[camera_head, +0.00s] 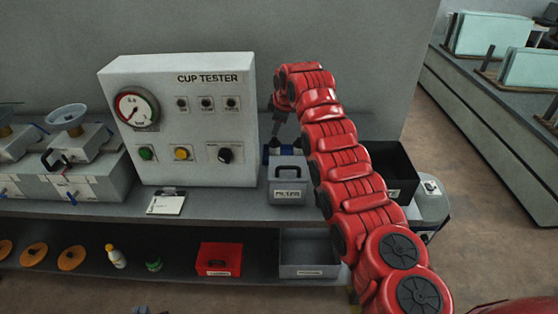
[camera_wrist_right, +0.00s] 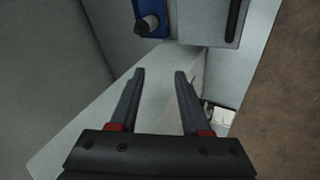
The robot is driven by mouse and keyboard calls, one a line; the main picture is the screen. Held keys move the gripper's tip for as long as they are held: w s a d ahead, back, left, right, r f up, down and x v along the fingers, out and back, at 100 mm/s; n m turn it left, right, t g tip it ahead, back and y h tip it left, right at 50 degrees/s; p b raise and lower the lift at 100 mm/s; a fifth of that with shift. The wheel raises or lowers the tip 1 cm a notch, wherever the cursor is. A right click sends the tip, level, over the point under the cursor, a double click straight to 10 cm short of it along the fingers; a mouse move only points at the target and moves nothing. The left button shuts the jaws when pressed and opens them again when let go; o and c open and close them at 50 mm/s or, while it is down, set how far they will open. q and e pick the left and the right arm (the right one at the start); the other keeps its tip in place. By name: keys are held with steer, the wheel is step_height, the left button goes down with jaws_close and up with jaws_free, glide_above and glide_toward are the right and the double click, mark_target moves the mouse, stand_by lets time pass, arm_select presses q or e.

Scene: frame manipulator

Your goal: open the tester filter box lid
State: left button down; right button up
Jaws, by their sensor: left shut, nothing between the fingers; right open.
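The grey box labelled FILTER (camera_head: 287,198) stands on the bench right of the cup tester, and its lid looks closed. My right arm reaches in from the lower right in the head view. Its gripper (camera_head: 279,118) points down above and behind the box, partly hidden by the arm. In the right wrist view this gripper (camera_wrist_right: 160,75) is open with nothing between its fingers. A grey box (camera_wrist_right: 208,22) shows at the top there; I cannot tell if it is the filter box. My left gripper (camera_head: 155,311) barely shows at the bottom edge of the head view.
The cup tester (camera_head: 200,120) stands left of the box, with a clipboard (camera_head: 166,203) in front. A blue object (camera_wrist_right: 149,18) is near the right gripper. A black bin (camera_head: 402,165) is right of the arm. A red box (camera_head: 219,260) and grey bin (camera_head: 308,255) sit below.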

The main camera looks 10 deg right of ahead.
steer(key=s+r+n+g+h, duration=0.1)
steer(key=s+r+n+g, duration=0.1)
steer(key=s+r+g, duration=0.5)
steer(key=t+p, duration=0.3)
steer(key=p, duration=0.1)
glide_toward(287, 168)
steer(key=x, duration=0.5)
steer(key=shift+w+f, duration=0.3)
steer(key=shift+x, duration=1)
steer(key=shift+d, duration=0.15)
jaws_close()
